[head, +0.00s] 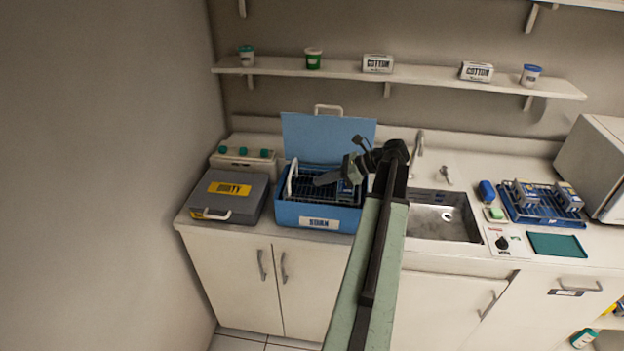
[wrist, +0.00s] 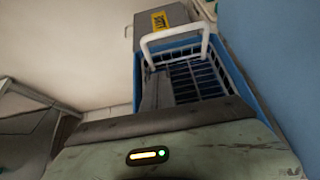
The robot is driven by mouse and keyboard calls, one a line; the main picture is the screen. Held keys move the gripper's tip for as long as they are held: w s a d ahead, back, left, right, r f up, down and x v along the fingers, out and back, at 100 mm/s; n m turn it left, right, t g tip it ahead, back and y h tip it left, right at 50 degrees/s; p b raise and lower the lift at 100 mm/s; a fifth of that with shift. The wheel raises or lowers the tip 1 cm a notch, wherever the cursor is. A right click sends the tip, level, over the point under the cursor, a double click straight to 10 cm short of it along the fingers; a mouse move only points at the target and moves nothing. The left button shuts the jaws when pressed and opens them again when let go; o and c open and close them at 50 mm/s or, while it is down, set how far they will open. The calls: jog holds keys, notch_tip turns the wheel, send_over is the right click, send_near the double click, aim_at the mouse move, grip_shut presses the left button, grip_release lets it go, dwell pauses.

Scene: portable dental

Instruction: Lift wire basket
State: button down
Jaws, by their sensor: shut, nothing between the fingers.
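The wire basket (head: 303,191) sits inside an open blue box (head: 287,213) on the left part of the counter. Its white handle (head: 291,178) stands up at the left side. In the wrist view the basket (wrist: 212,80) shows its wire grid, and the white handle (wrist: 176,37) arches at its far end. My gripper (head: 316,182) is over the basket, to the right of the handle and apart from it. It is shut and empty. In the wrist view my gripper (wrist: 157,84) points toward the handle.
A grey case with a yellow label (head: 227,195) stands left of the box. The box's raised blue lid (head: 327,138) is behind the basket. A sink (head: 437,220) with a tap (head: 417,145) is to the right. A shelf (head: 440,84) runs above.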

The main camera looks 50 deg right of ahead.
jog(key=b, duration=0.4)
send_near(286, 194)
jog(key=x, duration=0.4)
jog(key=shift+a+f, duration=0.1)
jog(key=shift+a, duration=0.1)
jog(key=r+p, duration=0.1)
jog(key=r, duration=0.1)
jog(key=r+p, duration=0.2)
jog(key=shift+w+p, duration=0.2)
jog(key=shift+p, duration=0.1)
jog(key=shift+w+a+r+p, duration=0.1)
jog(key=shift+r+p, duration=0.2)
jog(key=shift+p, duration=0.05)
